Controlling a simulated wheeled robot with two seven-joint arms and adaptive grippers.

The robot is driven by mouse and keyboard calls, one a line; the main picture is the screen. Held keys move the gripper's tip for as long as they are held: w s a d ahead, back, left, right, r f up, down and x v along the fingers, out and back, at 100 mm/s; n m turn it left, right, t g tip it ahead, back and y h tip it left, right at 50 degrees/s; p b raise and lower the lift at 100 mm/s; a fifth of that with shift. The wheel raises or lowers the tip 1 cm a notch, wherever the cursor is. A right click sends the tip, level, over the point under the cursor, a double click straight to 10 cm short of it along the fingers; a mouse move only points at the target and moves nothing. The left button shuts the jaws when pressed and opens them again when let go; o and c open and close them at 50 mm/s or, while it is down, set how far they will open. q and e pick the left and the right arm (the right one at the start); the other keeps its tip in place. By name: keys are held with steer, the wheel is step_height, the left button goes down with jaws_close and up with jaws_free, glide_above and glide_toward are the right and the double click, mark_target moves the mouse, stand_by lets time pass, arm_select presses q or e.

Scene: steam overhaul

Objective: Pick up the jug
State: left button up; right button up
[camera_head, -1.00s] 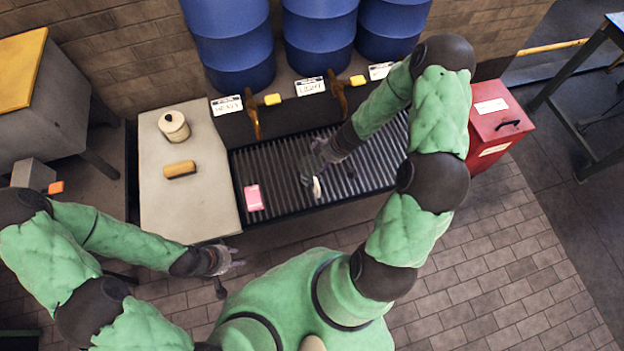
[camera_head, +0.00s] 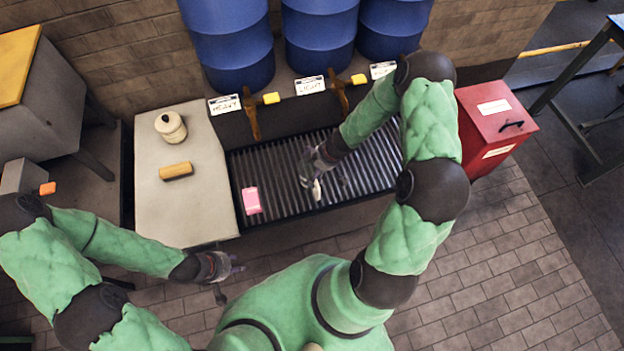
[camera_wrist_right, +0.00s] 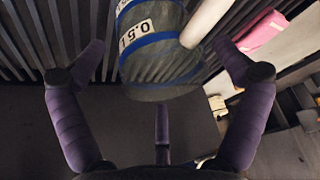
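The jug (camera_wrist_right: 160,62) is a grey see-through vessel with blue bands, a white "0.5 L" label and a pale handle. In the head view its pale handle (camera_head: 317,189) shows over the grate, while my right gripper (camera_head: 312,166) hides most of its body. In the right wrist view my right gripper (camera_wrist_right: 163,75) is open, with purple fingers spread on either side of the jug. Gaps show between the fingers and the jug; I see no grip. My left gripper (camera_head: 223,267) is open and empty, near the front of the pale bench.
The ribbed grate (camera_head: 285,200) carries a pink block (camera_head: 251,200) left of the jug. A cream canister (camera_head: 171,126) and a tan brush-like block (camera_head: 176,171) stand on the pale bench (camera_head: 190,220). Blue barrels (camera_head: 321,40) stand behind. A red box (camera_head: 490,125) is at right.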

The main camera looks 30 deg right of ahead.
steer(key=shift+s+a, duration=0.1)
steer(key=c, duration=1.5)
jaws_close()
